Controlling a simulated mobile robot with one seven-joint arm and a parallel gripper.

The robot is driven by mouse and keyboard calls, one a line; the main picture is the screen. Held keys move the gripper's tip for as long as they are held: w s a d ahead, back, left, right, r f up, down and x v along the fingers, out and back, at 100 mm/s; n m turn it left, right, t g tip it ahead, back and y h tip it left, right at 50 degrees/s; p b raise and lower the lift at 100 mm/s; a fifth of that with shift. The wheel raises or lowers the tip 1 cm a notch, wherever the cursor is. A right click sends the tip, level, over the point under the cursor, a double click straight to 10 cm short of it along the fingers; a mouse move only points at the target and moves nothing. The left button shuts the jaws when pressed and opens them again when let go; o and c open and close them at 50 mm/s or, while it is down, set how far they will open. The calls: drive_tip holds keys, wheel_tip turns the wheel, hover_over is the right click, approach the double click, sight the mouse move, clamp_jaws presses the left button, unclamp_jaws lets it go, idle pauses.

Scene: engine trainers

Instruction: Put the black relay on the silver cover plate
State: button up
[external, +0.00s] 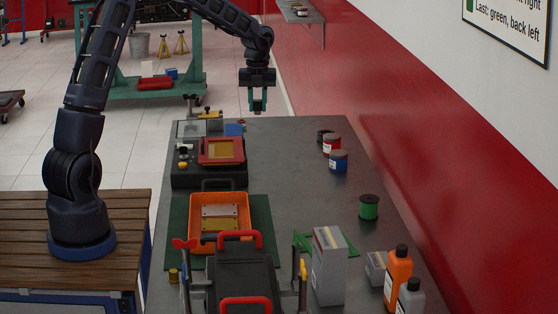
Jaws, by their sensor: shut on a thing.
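My gripper (258,108) hangs in the air over the far end of the grey workbench, pointing down. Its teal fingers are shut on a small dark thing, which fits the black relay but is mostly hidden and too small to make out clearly. The silver cover plate (219,211) lies in an orange tray (194,246) in the middle left of the bench. A brass-coloured plate (222,224) lies beside it, nearer the camera. My gripper is well beyond the tray and high above it.
A black unit with a red-framed yellow panel (222,150) stands between gripper and tray. A black case with red handles (240,274) stands in front of the tray. Red and blue jars (338,161), a green spool (369,207), a grey box (329,266) and bottles (398,278) line the right side. The bench middle is clear.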

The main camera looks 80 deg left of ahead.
drive_tip(key=s+d, duration=0.6)
drive_tip(key=d, duration=0.5)
drive_tip(key=n, duration=0.1)
hover_over(219, 209)
wheel_tip(219, 209, down, 2)
drive_tip(key=f, duration=0.1)
wheel_tip(219, 209, down, 19)
drive_tip(key=shift+d+r, duration=0.1)
drive_tip(key=shift+f, duration=0.2)
drive_tip(key=o, duration=1)
